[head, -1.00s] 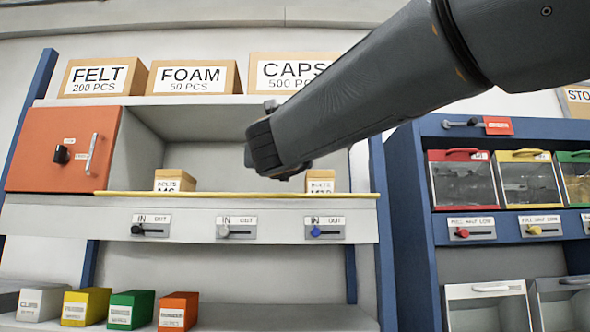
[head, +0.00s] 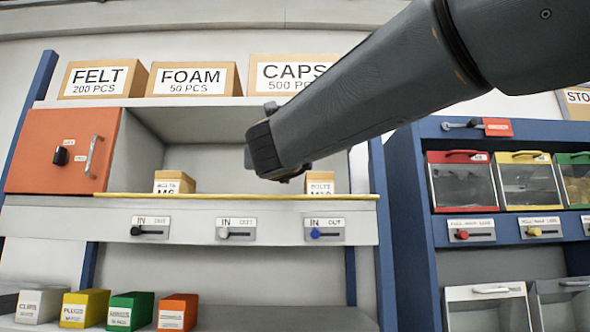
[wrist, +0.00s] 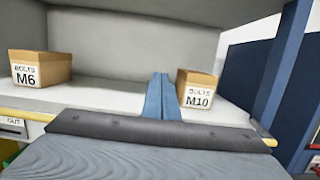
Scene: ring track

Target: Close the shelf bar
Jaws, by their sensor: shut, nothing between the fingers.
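A thin yellow bar (head: 215,195) runs along the front edge of the open shelf compartment in the head view. In the wrist view its ends show at the lower left and at the right (wrist: 270,142); my wrist hides its middle. My gripper (wrist: 160,82) is shut and empty, its fingers pointing into the compartment, near the M10 bolts box (wrist: 198,90). In the head view my arm hides the fingers. I cannot tell whether they touch the bar.
An M6 bolts box (head: 174,182) stands in the compartment. An orange door (head: 62,150) is at its left. Several IN/OUT sliders (head: 150,229) sit on the panel below. A blue rack (head: 410,190) with clear bins stands at the right.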

